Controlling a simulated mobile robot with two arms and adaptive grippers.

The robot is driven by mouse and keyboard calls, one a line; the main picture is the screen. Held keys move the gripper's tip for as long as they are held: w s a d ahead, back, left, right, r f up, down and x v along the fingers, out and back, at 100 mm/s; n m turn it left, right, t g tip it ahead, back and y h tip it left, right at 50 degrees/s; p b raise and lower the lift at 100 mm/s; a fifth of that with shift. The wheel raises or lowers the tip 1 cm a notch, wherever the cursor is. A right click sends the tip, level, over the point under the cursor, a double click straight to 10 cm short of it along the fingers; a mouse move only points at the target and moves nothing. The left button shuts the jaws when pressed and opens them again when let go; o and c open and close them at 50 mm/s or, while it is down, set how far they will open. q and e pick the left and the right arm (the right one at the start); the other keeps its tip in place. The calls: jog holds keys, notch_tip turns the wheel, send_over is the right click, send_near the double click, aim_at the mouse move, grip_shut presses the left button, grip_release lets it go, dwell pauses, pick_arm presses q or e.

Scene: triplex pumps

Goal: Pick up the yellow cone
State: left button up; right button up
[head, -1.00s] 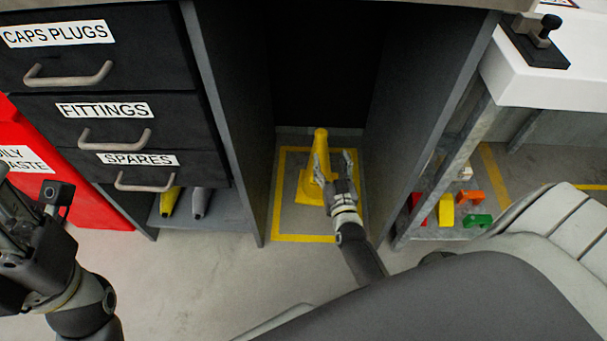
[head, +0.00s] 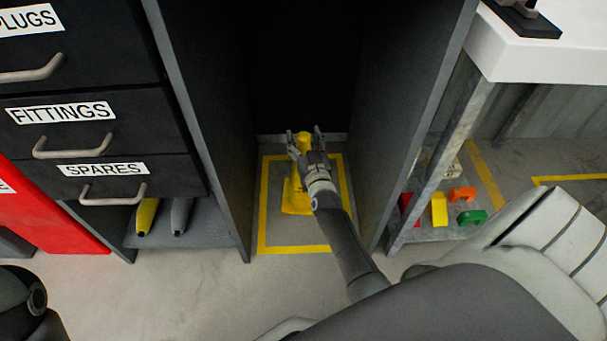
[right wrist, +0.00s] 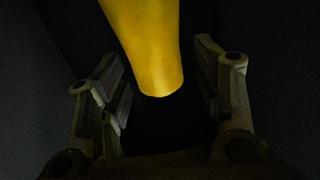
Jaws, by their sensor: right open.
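The yellow cone (head: 296,192) stands upright on the floor inside a yellow-taped square, in the recess between two dark panels. My right gripper (head: 305,139) is at the cone's upper part and hides much of it in the head view. In the right wrist view the cone's top (right wrist: 149,60) lies between the two open fingers of the right gripper (right wrist: 160,85), with a dark gap on each side. The fingers do not visibly touch it. My left gripper is out of view; only part of my left arm shows at the lower left.
Dark side panels (head: 200,130) and (head: 415,120) wall in the recess closely. Drawers labelled FITTINGS and SPARES (head: 105,168) stand at the left, above a shelf with a yellow and a grey item. Several coloured blocks (head: 439,208) lie on a low shelf at the right.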

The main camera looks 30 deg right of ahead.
jog(key=shift+w+d, duration=0.2)
jog(key=shift+w, duration=0.25)
jog(key=shift+r, duration=0.1)
grip_shut()
